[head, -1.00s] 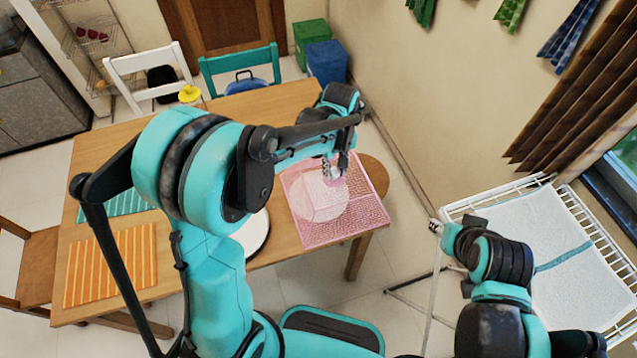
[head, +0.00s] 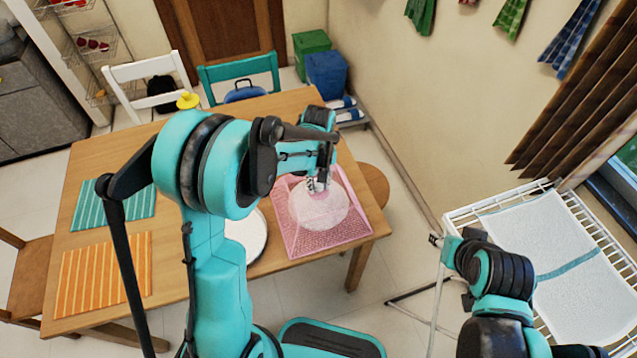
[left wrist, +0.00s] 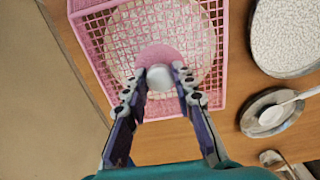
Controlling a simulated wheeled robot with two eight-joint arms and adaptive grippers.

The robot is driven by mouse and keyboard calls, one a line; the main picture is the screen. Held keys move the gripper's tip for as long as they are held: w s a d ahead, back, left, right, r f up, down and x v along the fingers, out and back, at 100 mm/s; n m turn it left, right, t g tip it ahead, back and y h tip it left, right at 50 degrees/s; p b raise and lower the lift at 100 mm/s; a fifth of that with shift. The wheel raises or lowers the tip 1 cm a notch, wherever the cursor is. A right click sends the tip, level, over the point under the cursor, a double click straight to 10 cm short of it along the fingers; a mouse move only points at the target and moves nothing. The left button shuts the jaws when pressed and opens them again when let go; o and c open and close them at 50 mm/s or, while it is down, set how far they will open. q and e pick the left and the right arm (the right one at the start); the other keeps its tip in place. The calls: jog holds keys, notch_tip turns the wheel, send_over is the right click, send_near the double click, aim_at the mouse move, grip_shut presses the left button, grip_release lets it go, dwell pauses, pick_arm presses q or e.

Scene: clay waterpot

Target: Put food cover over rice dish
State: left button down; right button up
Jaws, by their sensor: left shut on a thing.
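The food cover (head: 345,228) is a pink square mesh cover with a pink disc and white knob on top. It sits over a round white dish (head: 325,213), seemingly the rice dish, seen through the mesh near the table's right end. In the left wrist view, the cover (left wrist: 88,60) surrounds the dish in outline. My left gripper (left wrist: 161,78) is shut on the white knob; it also shows in the head view (head: 318,186). I cannot tell whether the cover's rim touches the table. My right gripper (head: 434,240) is away to the right, too small to read.
A speckled white plate (left wrist: 285,40) and a grey bowl (left wrist: 252,115) with a white spoon are beside the cover. Striped teal (head: 112,210) and orange (head: 105,270) mats lie on the table's left. A white rack (head: 500,215) stands at right.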

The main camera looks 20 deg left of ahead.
pick_arm(q)
jog(key=shift+f, duration=0.4)
jog(key=c, duration=1.3)
grip_release()
jog(key=shift+o, duration=0.2)
notch_tip(320, 180, up, 13)
jog(key=p, duration=0.4)
jog(key=s+a+r+m+t, duration=0.1)
jog(key=s+r+m+t, duration=0.1)
jog(key=s, duration=0.6)
jog(key=s+a+r+m+t, duration=0.1)
jog(key=s+r+m+t, duration=0.2)
jog(key=s, duration=0.6)
jog(key=shift+a+r+m+t, duration=0.4)
jog(key=shift+m+t, duration=0.5)
jog(key=shift+t, duration=0.2)
